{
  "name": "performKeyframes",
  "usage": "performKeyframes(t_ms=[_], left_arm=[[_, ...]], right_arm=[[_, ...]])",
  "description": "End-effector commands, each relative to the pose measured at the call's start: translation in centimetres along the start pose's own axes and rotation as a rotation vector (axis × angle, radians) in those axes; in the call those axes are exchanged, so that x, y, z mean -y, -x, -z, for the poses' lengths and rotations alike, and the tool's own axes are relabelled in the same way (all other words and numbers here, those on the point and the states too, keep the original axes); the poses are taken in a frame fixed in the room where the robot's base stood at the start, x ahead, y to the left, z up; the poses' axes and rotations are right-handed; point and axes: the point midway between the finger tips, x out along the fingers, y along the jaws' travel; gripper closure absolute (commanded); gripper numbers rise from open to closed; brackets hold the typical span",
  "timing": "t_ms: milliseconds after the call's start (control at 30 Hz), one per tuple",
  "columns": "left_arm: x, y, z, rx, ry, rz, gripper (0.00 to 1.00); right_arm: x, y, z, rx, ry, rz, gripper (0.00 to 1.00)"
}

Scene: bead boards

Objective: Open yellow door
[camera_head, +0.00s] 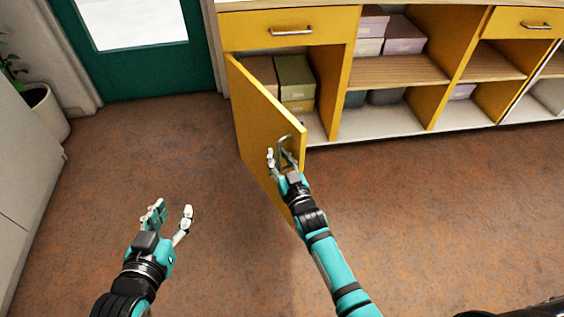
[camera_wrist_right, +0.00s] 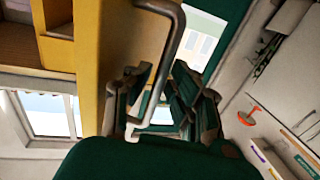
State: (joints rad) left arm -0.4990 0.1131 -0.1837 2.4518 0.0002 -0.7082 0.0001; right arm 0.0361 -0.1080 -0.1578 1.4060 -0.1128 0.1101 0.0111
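The yellow door (camera_head: 256,118) stands swung out from the yellow cabinet, and its inside shelf space shows behind it. A grey metal bar handle (camera_head: 287,138) sits near the door's free edge. My right gripper (camera_head: 279,156) is at this handle with its fingers spread. In the right wrist view the handle (camera_wrist_right: 176,55) runs down in front of the gripper (camera_wrist_right: 160,100), and a gap shows between the fingers. Whether the fingers touch the handle is unclear. My left gripper (camera_head: 173,209) is open and empty above the floor.
Boxes, including a green one (camera_head: 295,78), stand inside the cabinet. A yellow drawer (camera_head: 262,29) is above, with open shelves to the right. A teal door (camera_head: 145,68) and a potted plant (camera_head: 42,112) are at left. The brown floor (camera_head: 440,220) is clear.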

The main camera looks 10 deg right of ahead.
Motion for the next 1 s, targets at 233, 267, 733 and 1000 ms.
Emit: performKeyframes(t_ms=[233, 267, 733, 1000], left_arm=[[0.0, 0.0, 0.0, 0.0, 0.0, 0.0, 0.6], [0.0, 0.0, 0.0, 0.0, 0.0, 0.0, 0.6], [0.0, 0.0, 0.0, -0.001, 0.0, 0.001, 0.6], [0.0, 0.0, 0.0, -0.001, 0.0, 0.001, 0.6]], right_arm=[[0.0, 3.4, -0.2, 0.004, 0.0, 0.0, 0.79], [0.0, 4.0, -0.2, 0.004, 0.0, 0.0, 0.79], [-0.1, 11.7, -0.1, 0.003, 0.001, -0.001, 0.79], [-0.1, 12.1, -0.1, 0.002, 0.001, -0.001, 0.79]])
